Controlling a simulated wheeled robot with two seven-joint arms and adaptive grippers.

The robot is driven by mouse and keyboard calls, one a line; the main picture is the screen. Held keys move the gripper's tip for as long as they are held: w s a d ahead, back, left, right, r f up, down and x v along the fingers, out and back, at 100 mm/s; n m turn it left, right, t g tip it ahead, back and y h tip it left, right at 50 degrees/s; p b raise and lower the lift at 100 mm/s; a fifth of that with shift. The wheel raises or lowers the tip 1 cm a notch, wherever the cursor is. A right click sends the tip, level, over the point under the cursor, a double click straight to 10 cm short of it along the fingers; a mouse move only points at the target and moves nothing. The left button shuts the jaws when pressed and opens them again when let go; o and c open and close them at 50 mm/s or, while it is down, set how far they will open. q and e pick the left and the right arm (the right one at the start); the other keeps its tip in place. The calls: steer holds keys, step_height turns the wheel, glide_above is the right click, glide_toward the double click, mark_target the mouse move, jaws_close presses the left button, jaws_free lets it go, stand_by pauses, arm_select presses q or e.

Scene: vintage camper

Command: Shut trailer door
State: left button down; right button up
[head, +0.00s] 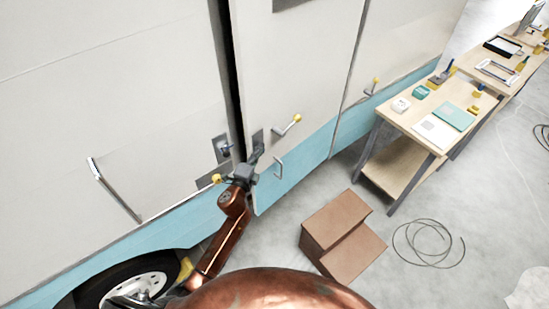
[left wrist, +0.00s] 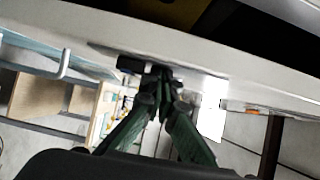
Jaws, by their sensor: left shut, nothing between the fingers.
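The trailer door (head: 300,60) is a cream panel with a light-blue lower part, standing slightly ajar. A dark gap shows along its left edge. A lever handle with a yellow knob (head: 288,126) and a small grey grab handle (head: 279,167) are on its face. My left gripper (head: 254,160) is shut and empty, at the door's lower left edge. In the left wrist view, the closed fingertips (left wrist: 160,72) are close against the pale door panel (left wrist: 210,55); I cannot tell whether they touch.
The trailer wall (head: 110,100) with a slanted grab rail (head: 115,190) and a wheel (head: 135,285) is at left. A brown step box (head: 337,228) stands on the floor, beside a coiled cable (head: 428,250). Wooden workbenches (head: 400,175) stand at right.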

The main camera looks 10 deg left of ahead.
arm_select(q)
steer(key=shift+w+a+r, duration=0.1)
steer(key=shift+w+a, duration=0.2)
steer(key=shift+a, duration=0.25)
steer(key=shift+w+a+r, duration=0.1)
steer(key=shift+w+a, duration=0.2)
steer(key=shift+a, duration=0.2)
steer(key=shift+d, duration=0.1)
